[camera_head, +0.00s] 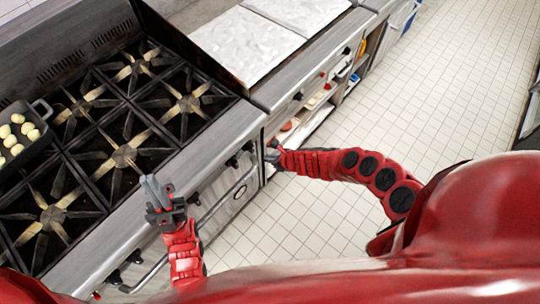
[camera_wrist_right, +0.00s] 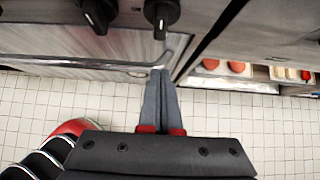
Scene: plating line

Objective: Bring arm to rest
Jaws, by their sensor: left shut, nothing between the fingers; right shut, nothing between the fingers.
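My left gripper (camera_head: 153,188) is at the front edge of the stove, with its fingers together and nothing between them. My right gripper (camera_head: 271,152) is in front of the stove's right front corner, at the end of my bent red right arm. In the right wrist view the right gripper's fingers (camera_wrist_right: 160,77) are pressed together and empty. They point toward the stove front, just below a black knob (camera_wrist_right: 161,14). I cannot tell whether the fingertips touch the stove front.
A gas stove (camera_head: 122,155) with several burners fills the left. A dark pan (camera_head: 22,143) of pale round pieces sits on it. A flat metal griddle (camera_head: 243,45) is beyond. Shelves (camera_head: 309,118) with red items are under the counter. The tiled floor (camera_head: 420,110) at right is clear.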

